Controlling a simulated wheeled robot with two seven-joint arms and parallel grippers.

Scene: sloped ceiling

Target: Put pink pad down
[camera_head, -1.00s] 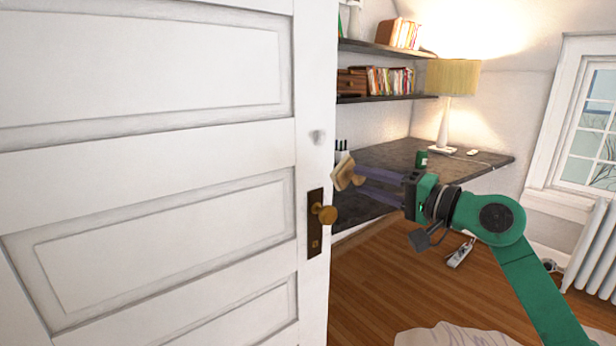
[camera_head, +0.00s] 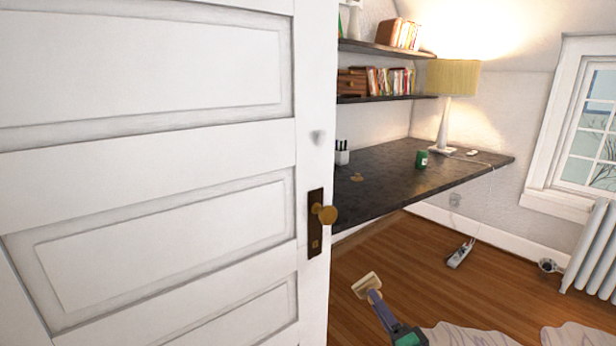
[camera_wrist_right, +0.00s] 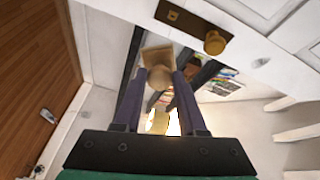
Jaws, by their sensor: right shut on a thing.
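My right gripper (camera_head: 375,297) is low in the head view, above the wooden floor and right of the door. It is shut on a small squarish pad (camera_head: 366,284), which looks beige or tan rather than clearly pink. In the right wrist view the pad (camera_wrist_right: 157,55) sits between the two purple fingertips (camera_wrist_right: 160,76), with a rounded part below its flat square. The pad is held in the air, apart from the desk. My left gripper is not in view.
A white door (camera_head: 150,190) with a brass knob (camera_head: 327,214) fills the left. Behind it a dark desk (camera_head: 400,185) carries a green cup (camera_head: 421,159), a lamp (camera_head: 452,85) and a pen holder (camera_head: 342,153). A white power strip (camera_head: 460,252) and pale rug (camera_head: 465,336) lie on the floor.

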